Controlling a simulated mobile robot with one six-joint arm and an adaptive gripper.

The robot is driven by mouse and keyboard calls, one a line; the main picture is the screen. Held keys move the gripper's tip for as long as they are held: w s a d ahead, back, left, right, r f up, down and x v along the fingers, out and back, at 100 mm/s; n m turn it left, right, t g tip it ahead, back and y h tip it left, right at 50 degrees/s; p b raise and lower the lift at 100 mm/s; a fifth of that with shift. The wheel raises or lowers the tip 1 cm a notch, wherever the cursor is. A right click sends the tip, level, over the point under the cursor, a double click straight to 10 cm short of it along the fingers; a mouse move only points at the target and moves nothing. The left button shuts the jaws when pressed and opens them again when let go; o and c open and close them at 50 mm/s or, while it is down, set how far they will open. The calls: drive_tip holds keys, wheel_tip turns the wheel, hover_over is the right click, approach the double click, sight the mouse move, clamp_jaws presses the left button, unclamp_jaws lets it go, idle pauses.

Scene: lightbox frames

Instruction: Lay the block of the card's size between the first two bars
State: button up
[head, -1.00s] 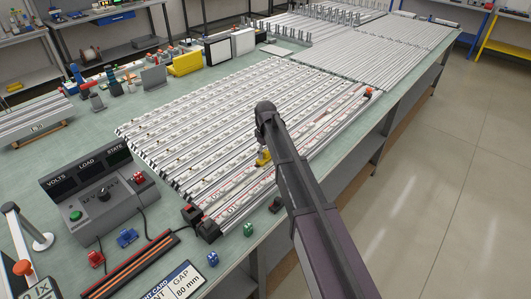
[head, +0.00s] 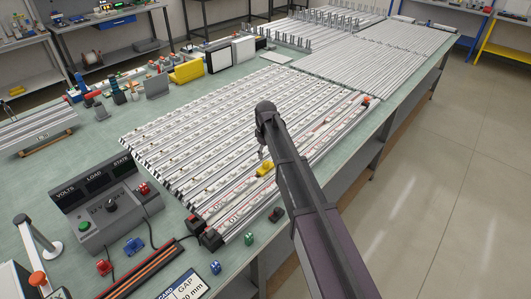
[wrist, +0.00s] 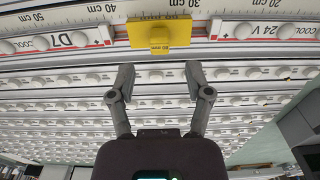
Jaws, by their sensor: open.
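A yellow block (head: 266,170) lies on the near bars (head: 300,150) of the long bench, next to a red-marked strip. It also shows in the wrist view (wrist: 158,33), lying across a bar's edge beside a "D7" label, with a small upside-down label I cannot read surely. My gripper (wrist: 159,75) is open and empty, its fingertips apart from the block and on either side of its line. In the head view my gripper (head: 262,154) is just beyond the block, partly hidden by my arm. The card (head: 180,286) at the bottom edge reads "GAP" and a partly cut mm value.
Blue (head: 215,267), green (head: 249,239) and dark (head: 276,214) small blocks lie along the bench's front edge. A control box (head: 105,215) with displays stands at left. Black end stops (head: 210,239) sit at the near bar ends. Another yellow item (head: 186,72) stands at the back.

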sight(266, 162)
wheel_tip(266, 162, up, 8)
drive_tip(key=p, duration=0.7)
drive_tip(key=shift+f, duration=0.2)
idle(0.6)
drive_tip(key=s+d+m, duration=1)
drive_tip(key=s+d, duration=1.3)
drive_tip(key=s, duration=0.3)
